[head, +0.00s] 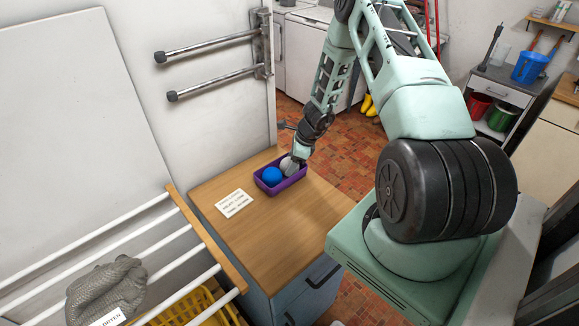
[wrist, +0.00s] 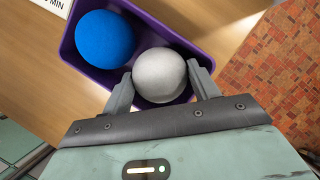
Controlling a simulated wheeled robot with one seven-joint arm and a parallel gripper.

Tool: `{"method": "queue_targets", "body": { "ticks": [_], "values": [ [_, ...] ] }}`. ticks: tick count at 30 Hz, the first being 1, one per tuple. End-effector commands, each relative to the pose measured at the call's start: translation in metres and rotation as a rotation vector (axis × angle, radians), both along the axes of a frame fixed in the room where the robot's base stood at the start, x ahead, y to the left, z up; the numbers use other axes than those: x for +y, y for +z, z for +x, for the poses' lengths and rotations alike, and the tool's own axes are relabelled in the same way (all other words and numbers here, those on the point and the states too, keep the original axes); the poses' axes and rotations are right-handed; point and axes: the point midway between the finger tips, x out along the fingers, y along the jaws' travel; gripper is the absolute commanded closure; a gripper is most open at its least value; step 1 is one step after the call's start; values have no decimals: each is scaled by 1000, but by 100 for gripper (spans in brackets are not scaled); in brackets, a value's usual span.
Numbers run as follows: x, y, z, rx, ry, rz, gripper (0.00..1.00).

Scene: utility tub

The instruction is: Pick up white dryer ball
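The white dryer ball (wrist: 159,73) sits in the right part of a purple tub (wrist: 178,40), and it also shows in the head view (head: 288,165). A blue ball (wrist: 104,38) lies beside it in the same tub, also in the head view (head: 272,175). My gripper (wrist: 162,82) reaches into the tub with one finger on each side of the white ball. The left finger looks close against the ball; whether both fingers press on it I cannot tell. The ball's near underside is hidden by my gripper.
The tub stands on a wooden cabinet top (head: 262,228), with a printed card (head: 234,203) to its left. A white-barred rack (head: 170,260) with a grey cloth (head: 105,287) is at front left. Two wall bars (head: 210,45) stick out behind. The front of the top is clear.

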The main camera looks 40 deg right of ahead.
Motion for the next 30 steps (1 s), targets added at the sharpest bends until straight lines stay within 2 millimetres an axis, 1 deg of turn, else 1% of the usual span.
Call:
{"method": "queue_targets", "body": {
  "ticks": [11, 17, 23, 30],
  "values": [
    [0, 0, 0, 0, 1, 0, 63],
    [0, 7, 0, 0, 3, -2, 63],
    [0, 30, 1, -1, 3, -3, 63],
    [0, 69, 1, -3, 3, -4, 63]
  ]
}}
